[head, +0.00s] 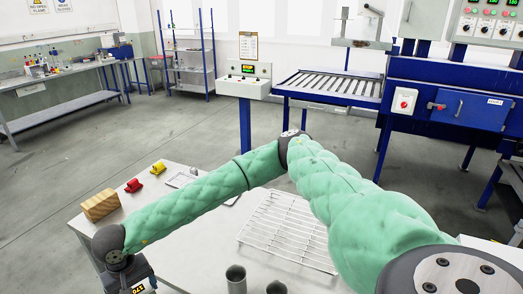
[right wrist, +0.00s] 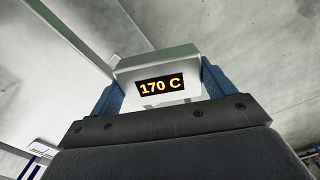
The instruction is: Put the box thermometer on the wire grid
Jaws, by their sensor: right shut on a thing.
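The box thermometer (right wrist: 184,62) is a pale box with a dark display reading "170 C" in orange. In the right wrist view it sits between the two blue fingers of my right gripper (right wrist: 160,85), which is shut on it. Nothing is seen on the visible part. My left gripper is not in view.
On the table (head: 205,258) are a wooden block (head: 101,204), a red item (head: 133,185), a yellow item (head: 158,168) and two grey cylinders, one (head: 236,279) left of the other (head: 276,287). A blue machine with a roller bed (head: 335,85) stands behind.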

